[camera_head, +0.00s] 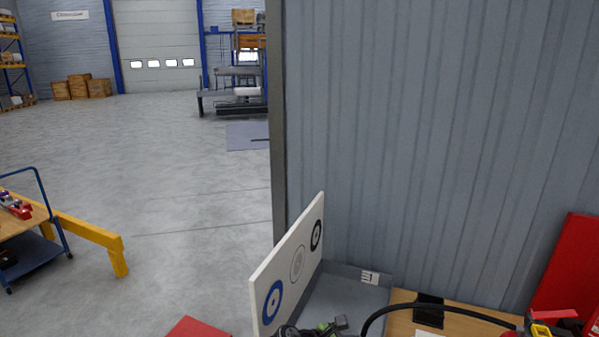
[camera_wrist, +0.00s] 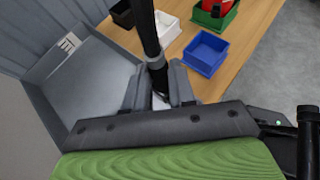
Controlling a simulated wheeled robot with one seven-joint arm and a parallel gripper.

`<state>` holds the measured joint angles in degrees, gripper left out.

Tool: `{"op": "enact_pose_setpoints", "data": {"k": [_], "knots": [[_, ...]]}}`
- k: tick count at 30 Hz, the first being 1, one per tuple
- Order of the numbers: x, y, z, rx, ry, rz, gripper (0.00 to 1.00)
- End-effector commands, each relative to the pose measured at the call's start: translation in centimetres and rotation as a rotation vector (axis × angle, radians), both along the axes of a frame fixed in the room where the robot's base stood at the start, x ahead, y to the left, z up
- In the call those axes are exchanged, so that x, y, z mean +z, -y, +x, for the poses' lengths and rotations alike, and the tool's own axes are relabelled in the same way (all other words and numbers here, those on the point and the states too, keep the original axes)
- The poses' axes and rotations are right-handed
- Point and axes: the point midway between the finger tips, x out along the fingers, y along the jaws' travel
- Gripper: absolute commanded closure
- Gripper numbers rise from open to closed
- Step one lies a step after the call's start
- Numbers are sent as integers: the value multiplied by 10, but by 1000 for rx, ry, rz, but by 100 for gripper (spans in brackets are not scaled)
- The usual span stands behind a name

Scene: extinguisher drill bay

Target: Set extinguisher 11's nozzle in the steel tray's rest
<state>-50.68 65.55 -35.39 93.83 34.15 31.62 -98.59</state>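The grey steel tray (camera_head: 346,297) is at the bottom centre of the head view, with a white label on its back wall; it fills the left of the wrist view (camera_wrist: 93,72). My gripper (camera_head: 325,329) is at the front of the tray area. In the wrist view my gripper (camera_wrist: 158,82) is shut on the black nozzle (camera_wrist: 154,68) at the end of a black hose (camera_head: 440,308). The hose arcs right to a red and yellow extinguisher head (camera_head: 545,329), cut off by the frame. I cannot make out its number or the tray's rest.
A white board (camera_head: 290,268) with ring targets stands along the tray's left side. White (camera_wrist: 167,32), blue (camera_wrist: 203,52), green (camera_wrist: 222,22) and black (camera_wrist: 122,14) bins stand on the wooden bench (camera_wrist: 240,60). A corrugated wall (camera_head: 430,140) rises behind.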

Motion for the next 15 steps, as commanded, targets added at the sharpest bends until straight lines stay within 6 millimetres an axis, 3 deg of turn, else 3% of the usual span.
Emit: {"op": "enact_pose_setpoints", "data": {"k": [1,4,15], "knots": [[0,0,0,0,0,0,84],[0,0,0,0,0,0,99],[9,0,0,0,0,-1,100]]}}
